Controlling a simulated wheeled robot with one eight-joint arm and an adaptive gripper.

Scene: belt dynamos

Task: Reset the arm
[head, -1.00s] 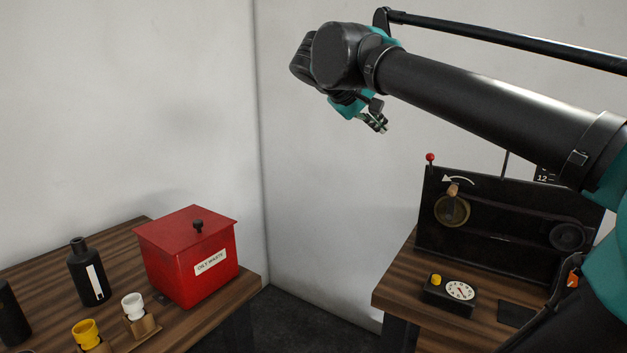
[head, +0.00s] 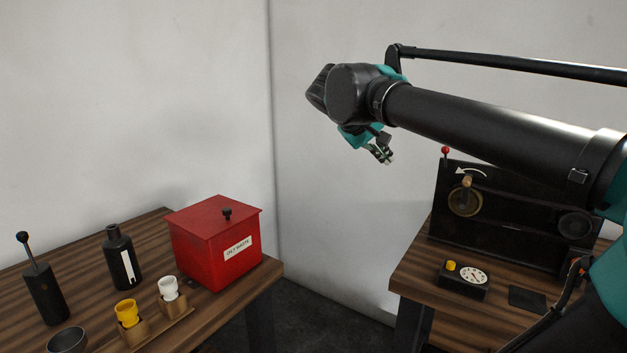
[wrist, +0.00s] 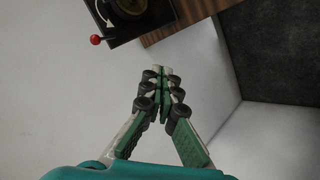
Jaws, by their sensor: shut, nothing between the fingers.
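My gripper (head: 384,154) hangs in the air in front of the pale wall, above and left of the belt dynamo (head: 510,220) in the head view. Its fingers are together with nothing between them. In the wrist view the gripper (wrist: 162,72) shows its green-padded fingers meeting at the tips. The dynamo is a black panel with a brass crank wheel, a belt pulley and a red-knobbed lever (head: 446,150). A corner of it with the red knob (wrist: 96,40) also shows in the wrist view. My forearm hides part of the panel's surroundings.
The left table holds a red oily waste bin (head: 215,243), a black bottle (head: 122,258), yellow (head: 127,313) and white (head: 168,288) cups in a holder, a dark can with a ball-tipped rod (head: 45,290) and a bowl (head: 68,340). A dial box (head: 464,280) stands on the right table. A gap separates the tables.

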